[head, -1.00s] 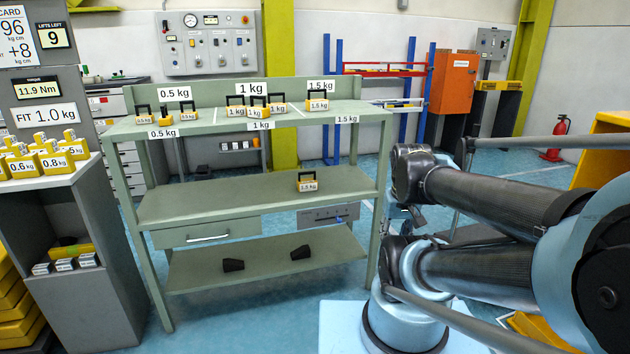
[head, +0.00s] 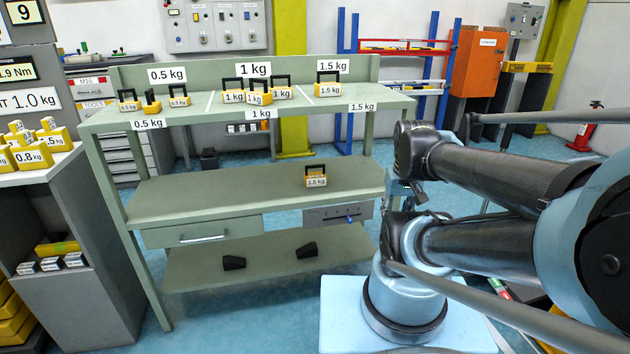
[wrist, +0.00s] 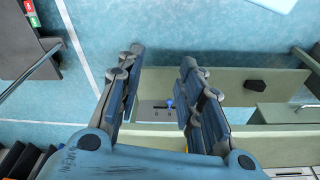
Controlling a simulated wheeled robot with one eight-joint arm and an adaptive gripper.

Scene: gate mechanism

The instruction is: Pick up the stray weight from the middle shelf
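The stray weight (head: 316,177) is a yellow block with a black handle and a 1.5 kg label. It stands upright on the right part of the green bench's middle shelf (head: 230,192). My gripper (wrist: 162,60) is open in the wrist view, its two blue-grey fingers apart with nothing between them. Between the fingers the wrist view shows the drawer-side panel with a blue knob (wrist: 169,103). The weight is not clearly visible there; my gripper's palm hides part of the scene. In the head view my gripper cannot be made out clearly beside the bench's right end.
Several labelled weights stand in 0.5, 1 and 1.5 kg sections on the bench top (head: 208,108), above the middle shelf. Two black blocks lie on the bottom shelf (head: 195,270). A grey cabinet (head: 85,310) stands left. Blue floor is open in front of the bench.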

